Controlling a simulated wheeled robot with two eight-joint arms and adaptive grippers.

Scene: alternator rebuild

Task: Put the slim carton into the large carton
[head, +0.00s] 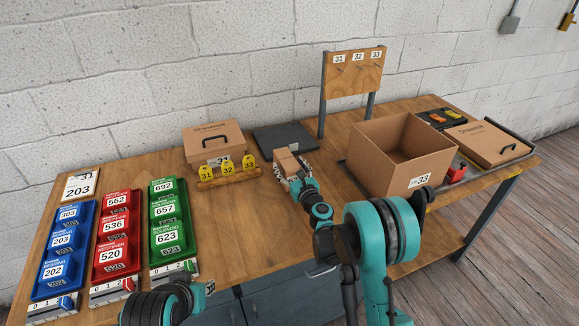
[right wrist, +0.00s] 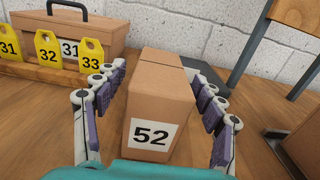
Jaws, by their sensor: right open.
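The slim carton (right wrist: 160,85) is a closed brown box with a label reading 52. It stands upright on the table between the spread fingers of my right gripper (right wrist: 157,112), which is open around it with gaps on both sides. In the head view the slim carton (head: 287,161) is partly covered by my right gripper (head: 293,172). The large carton (head: 395,155) is an open-topped brown box labelled 33, standing to the right; its inside looks empty where visible.
A handled carton labelled 31 (head: 215,142) stands behind a wooden rack with yellow tags (head: 228,173). A dark flat slab (head: 283,137) and a hook board (head: 353,74) are at the back. Blue, red and green bins fill the left. A flat carton (head: 487,142) lies at the right.

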